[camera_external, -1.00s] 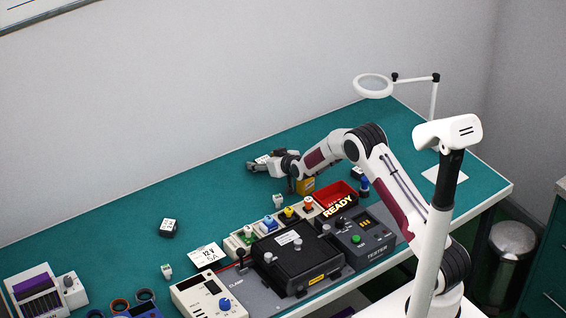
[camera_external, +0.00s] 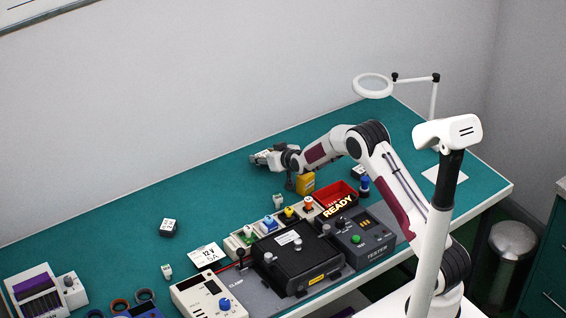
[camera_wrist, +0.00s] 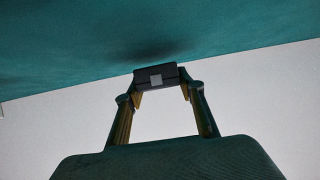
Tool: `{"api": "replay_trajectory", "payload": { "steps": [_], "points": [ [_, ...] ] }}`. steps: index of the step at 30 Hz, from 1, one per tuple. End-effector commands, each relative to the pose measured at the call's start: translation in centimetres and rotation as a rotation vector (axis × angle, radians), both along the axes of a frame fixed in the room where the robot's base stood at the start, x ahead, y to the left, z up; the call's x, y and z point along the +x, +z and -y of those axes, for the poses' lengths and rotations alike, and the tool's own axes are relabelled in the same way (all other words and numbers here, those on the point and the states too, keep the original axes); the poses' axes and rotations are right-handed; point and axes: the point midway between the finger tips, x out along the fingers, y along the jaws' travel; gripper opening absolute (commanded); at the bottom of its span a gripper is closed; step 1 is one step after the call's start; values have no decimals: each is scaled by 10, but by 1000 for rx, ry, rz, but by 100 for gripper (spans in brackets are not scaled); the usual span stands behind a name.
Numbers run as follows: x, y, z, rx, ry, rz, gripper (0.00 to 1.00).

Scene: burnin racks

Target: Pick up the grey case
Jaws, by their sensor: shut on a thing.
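The grey case (camera_wrist: 145,74) is a small dark block with a pale square on its side. In the wrist view it sits between the tips of my gripper (camera_wrist: 158,88), which is shut on it. The green mat shows above it and the pale wall below it. In the external view my gripper (camera_external: 262,158) is over the back of the bench, left of the yellow box, and the case is too small and mixed with the fingers to make out clearly.
A yellow box (camera_external: 305,183) and a red tray (camera_external: 335,194) marked READY stand right of my gripper. A black tester fixture (camera_external: 297,262) fills the front.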

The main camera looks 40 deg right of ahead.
Motion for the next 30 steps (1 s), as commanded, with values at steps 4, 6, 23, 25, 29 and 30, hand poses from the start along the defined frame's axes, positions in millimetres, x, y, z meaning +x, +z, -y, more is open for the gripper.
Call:
{"api": "replay_trajectory", "payload": {
  "steps": [4,6,23,25,29,30],
  "points": [
    [1,23,0,0,0,4,16],
    [0,34,0,1,0,4,16],
    [0,79,0,0,0,1,16],
    [0,79,0,0,0,1,16],
    [0,79,0,1,0,1,16],
    [0,79,0,1,0,1,16]
  ]
}}
